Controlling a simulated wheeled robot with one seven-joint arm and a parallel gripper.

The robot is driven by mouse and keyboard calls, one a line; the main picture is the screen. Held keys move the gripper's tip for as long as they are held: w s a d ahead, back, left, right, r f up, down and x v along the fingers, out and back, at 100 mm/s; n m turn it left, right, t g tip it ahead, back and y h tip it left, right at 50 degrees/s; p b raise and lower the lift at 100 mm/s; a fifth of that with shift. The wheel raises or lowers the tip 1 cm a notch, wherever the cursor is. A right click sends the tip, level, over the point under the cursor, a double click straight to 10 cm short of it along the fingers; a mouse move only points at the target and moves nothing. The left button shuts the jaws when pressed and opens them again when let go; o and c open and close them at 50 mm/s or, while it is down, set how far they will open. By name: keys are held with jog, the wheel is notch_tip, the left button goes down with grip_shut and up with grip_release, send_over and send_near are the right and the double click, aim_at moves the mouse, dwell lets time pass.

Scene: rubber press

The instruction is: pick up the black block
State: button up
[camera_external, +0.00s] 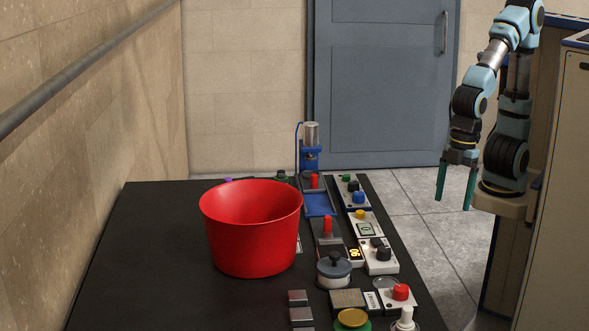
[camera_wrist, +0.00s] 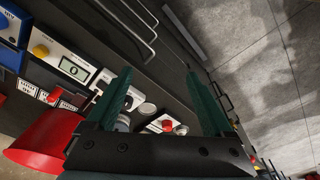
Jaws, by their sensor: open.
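No black block stands out clearly in either view. Two small dark grey blocks, one (camera_external: 297,298) behind the other (camera_external: 301,315), lie near the front of the black table in the external view; I cannot tell if either is the black block. My gripper (camera_external: 453,203) hangs with green fingers pointing down, right of the table and well apart from the blocks. It is open and empty. In the wrist view its two fingers (camera_wrist: 159,74) are spread wide, with nothing between them.
A large red bucket (camera_external: 252,240) stands on the black table (camera_external: 150,230). Several panels with buttons and knobs line its right side, with a blue press (camera_external: 309,155) at the back. The table's left side is clear. A tall cabinet (camera_external: 560,200) is at right.

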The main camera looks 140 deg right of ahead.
jog(key=w+d+r+n+h, duration=0.1)
jog(key=w+d+n, duration=0.1)
jog(key=w+d, duration=0.6)
jog(key=n+g+h+b, duration=0.4)
jog(key=n+g+h, duration=0.4)
jog(key=n+h, duration=0.25)
send_over(253, 177)
jog(key=w+a, duration=0.4)
jog(key=a, duration=0.1)
jog(key=shift+n+g, duration=0.25)
jog(key=shift+g, duration=0.05)
jog(key=f, duration=0.3)
jog(key=f+p, duration=0.1)
jog(key=f, duration=0.2)
jog(key=d+f, duration=0.1)
jog(key=f, duration=0.2)
jog(key=shift+w+f, duration=0.1)
jog(key=shift+f+p, duration=0.3)
jog(key=shift+f, duration=0.3)
jog(key=shift+f+p+x, duration=0.15)
jog(key=shift+p+x, duration=0.25)
jog(key=shift+x, duration=0.9)
jog(key=shift+f+p+x, duration=0.2)
jog(key=shift+p+x, duration=0.15)
jog(key=shift+x, duration=0.9)
jog(key=shift+a, duration=0.15)
